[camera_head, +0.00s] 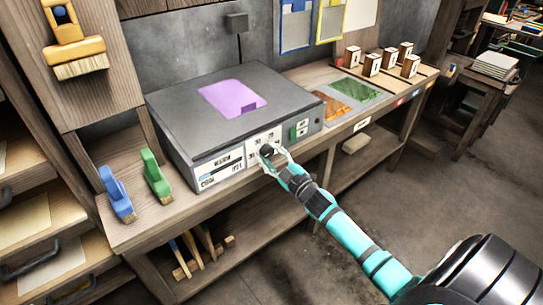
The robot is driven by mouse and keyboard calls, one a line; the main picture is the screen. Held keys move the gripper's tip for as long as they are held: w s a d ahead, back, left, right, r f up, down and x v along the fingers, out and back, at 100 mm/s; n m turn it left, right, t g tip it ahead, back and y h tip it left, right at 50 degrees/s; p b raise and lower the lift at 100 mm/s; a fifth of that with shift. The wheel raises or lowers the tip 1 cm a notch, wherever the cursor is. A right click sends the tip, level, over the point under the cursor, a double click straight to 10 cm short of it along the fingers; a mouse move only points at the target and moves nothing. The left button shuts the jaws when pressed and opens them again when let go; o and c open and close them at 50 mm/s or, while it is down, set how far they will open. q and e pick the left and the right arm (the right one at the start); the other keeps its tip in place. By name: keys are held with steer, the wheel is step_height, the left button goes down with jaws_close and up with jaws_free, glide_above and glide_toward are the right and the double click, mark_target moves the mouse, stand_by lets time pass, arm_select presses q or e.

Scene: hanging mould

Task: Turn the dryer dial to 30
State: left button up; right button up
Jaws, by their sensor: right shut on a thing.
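The dryer (180,120) is a grey box on the wooden bench, with a purple sheet (232,98) on its top. Its front has a white dial panel with numbers and a small black dial (266,150). My right gripper (274,156) is at the front panel, its fingers closed around the dial. A 30 mark seems to show left of the dial, but the dial's pointer is too small to read. My left gripper is not in view.
Blue (117,194) and green (155,175) handled brushes stand left of the dryer. Several numbered wooden blocks (372,65) and orange and green patches are to the right. A brush hangs on the left post. Open floor lies at lower right.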

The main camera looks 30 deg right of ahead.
steer(key=o, duration=1.2)
steer(key=shift+c, duration=0.2)
